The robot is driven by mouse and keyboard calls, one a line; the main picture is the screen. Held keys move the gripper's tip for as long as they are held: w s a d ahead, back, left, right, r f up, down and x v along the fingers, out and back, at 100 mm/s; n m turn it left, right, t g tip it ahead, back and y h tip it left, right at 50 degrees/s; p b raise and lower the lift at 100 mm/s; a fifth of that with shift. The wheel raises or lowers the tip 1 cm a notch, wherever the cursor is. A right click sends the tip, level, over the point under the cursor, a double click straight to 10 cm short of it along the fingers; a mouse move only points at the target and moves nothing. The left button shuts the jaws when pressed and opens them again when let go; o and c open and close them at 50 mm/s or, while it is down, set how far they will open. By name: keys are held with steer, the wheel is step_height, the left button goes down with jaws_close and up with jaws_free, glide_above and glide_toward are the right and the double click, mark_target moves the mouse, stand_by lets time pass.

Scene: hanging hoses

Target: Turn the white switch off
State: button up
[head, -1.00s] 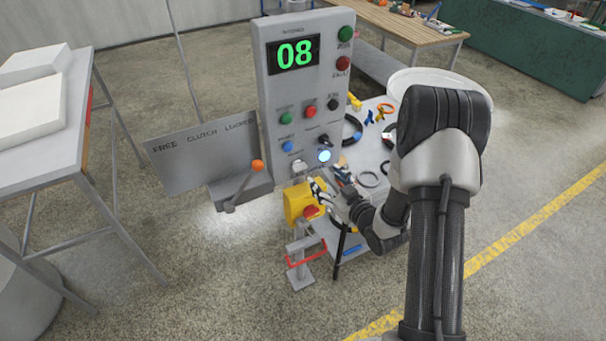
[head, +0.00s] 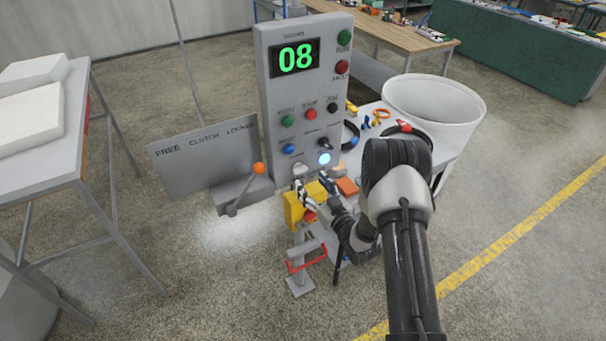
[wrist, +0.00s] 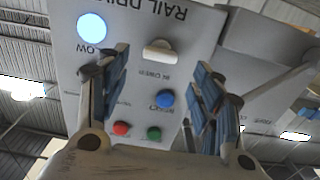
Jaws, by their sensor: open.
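The white switch (wrist: 160,50) shows in the wrist view as a pale horizontal knob on the grey panel, which appears upside down there. In the head view the white switch (head: 298,167) is low on the panel, just above one fingertip. My gripper (head: 312,180) points at the lower panel. In the wrist view my gripper (wrist: 160,88) is open and empty, its two blue-padded fingers apart. The switch lies beyond and between the fingertips; I cannot tell the exact gap, and no contact shows.
A lit blue-white lamp (wrist: 92,28) and a blue button (wrist: 165,99) are close to the switch. A lever with an orange ball (head: 259,168) stands left of the panel. A yellow box (head: 294,211) is below. A white bin (head: 432,108) stands at right.

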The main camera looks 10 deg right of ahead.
mark_target(302, 172)
steer(key=x, duration=0.6)
steer(key=shift+w, duration=0.2)
steer(key=c, duration=1.1)
